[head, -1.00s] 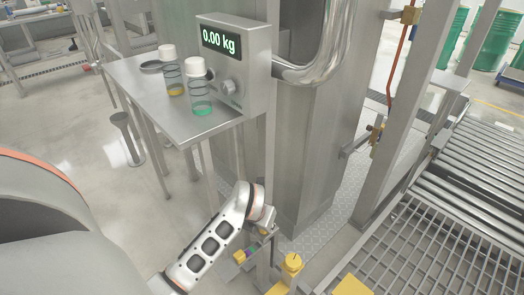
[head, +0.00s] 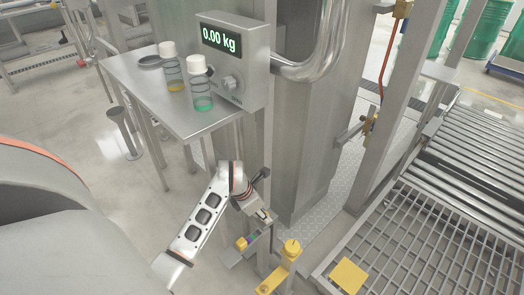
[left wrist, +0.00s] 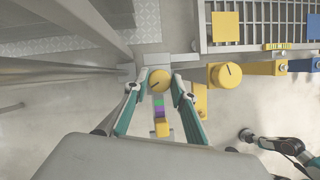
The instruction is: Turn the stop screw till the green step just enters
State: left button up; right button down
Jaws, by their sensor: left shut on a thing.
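The stop screw's round yellow knob (left wrist: 158,81), with a dark line on top, sits between the fingers of my left gripper (left wrist: 159,88) in the left wrist view. The gripper is shut on it. Below the knob lie a green step (left wrist: 158,102), a purple step (left wrist: 159,113) and a yellow block (left wrist: 162,130) in a row. How far the green step enters is not clear. In the head view my left gripper (head: 263,214) is low at centre and covers most of the knob. My right gripper (left wrist: 246,134) seems to show at lower right, apart from everything; its jaw opening is unclear.
A second yellow knob (left wrist: 224,75) stands close right of the held one, on a yellow arm. A roller conveyor (head: 480,150) and grating (head: 400,240) lie to the right. A steel shelf (head: 150,95) holds two bottles beside a display reading 0.00 kg (head: 219,40).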

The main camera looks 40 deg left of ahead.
pick_arm(q)
jog(key=shift+f, duration=0.1)
dwell(0.4)
jog(key=o, duration=1.1)
jog(key=shift+s+r, duration=0.1)
jog(key=shift+r, duration=0.2)
jog(key=v, duration=0.7)
jog(key=shift+s+f, duration=0.1)
